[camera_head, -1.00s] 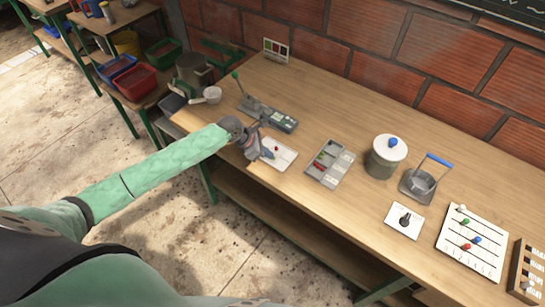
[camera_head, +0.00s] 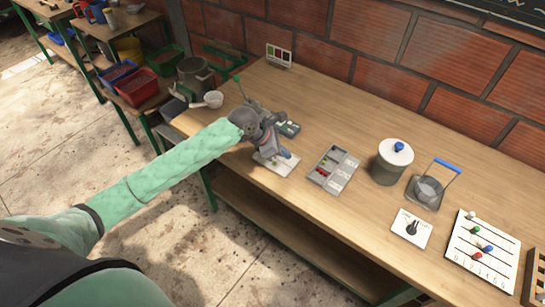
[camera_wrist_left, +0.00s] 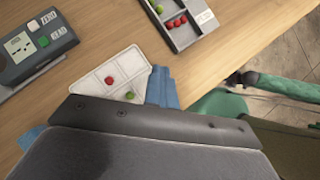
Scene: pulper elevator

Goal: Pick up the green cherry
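A small round green cherry (camera_wrist_left: 129,95) lies on a white gridded card (camera_wrist_left: 96,84) in the left wrist view, close to the gripper's front edge. A red cherry (camera_wrist_left: 110,81) lies beside it on the same card. In the head view the card (camera_head: 267,164) sits on the bench, partly hidden by my left gripper (camera_head: 276,150). My right gripper is not seen.
A grey compartment tray (camera_head: 346,160) with red and green cherries is right of the card. A grey device with buttons (camera_wrist_left: 36,45) is on the other side. A lidded pot (camera_head: 389,168) and a blue-handled device (camera_head: 424,190) stand farther right.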

